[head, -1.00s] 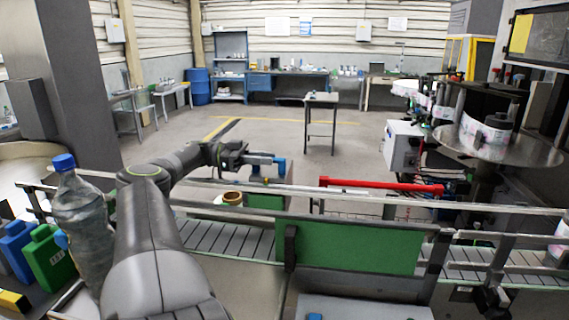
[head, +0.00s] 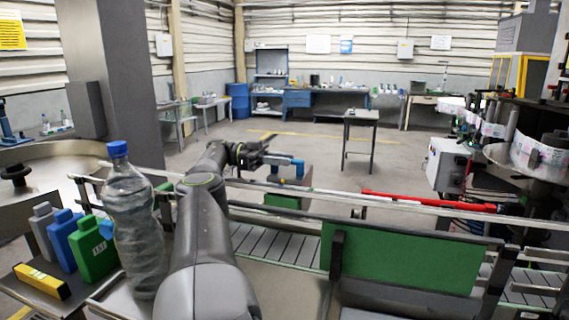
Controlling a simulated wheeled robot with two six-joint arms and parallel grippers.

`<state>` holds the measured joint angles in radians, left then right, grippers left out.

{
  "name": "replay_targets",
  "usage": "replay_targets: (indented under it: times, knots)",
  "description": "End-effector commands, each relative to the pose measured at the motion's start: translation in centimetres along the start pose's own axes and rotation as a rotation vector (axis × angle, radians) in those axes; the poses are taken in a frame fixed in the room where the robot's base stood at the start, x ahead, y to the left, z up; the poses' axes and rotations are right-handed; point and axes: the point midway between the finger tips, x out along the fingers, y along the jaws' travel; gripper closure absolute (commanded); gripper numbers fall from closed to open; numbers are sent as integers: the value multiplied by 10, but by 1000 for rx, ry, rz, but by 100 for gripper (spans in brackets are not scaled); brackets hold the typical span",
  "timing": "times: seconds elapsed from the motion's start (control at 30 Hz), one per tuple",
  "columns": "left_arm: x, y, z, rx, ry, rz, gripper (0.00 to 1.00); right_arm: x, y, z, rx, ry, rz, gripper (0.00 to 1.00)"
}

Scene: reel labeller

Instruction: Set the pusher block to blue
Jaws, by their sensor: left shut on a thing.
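My left gripper (head: 275,160) is beyond the near conveyor rail, at the end of my arm. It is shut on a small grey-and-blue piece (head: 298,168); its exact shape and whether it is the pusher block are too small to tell. My right gripper is not in view.
A clear bottle with a blue cap (head: 135,225) stands beside my arm. A yellow-black block (head: 41,281) lies in front of the coloured blocks. A green panel (head: 400,258) and the slatted conveyor (head: 285,246) cross the front. A red bar (head: 430,201) lies at right.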

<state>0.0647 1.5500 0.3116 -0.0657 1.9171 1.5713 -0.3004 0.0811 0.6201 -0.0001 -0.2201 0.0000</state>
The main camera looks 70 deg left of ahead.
Motion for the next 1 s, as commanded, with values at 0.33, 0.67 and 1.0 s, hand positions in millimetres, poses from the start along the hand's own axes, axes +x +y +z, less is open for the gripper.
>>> replay_targets:
  times: [0.33,0.67,1.0]
  knots:
    - [-1,0,1,-2,0,1,100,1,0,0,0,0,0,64]
    - [-1,0,0,-1,0,1,58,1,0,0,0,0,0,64]
    - [-1,0,-4,1,0,0,58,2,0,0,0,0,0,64]
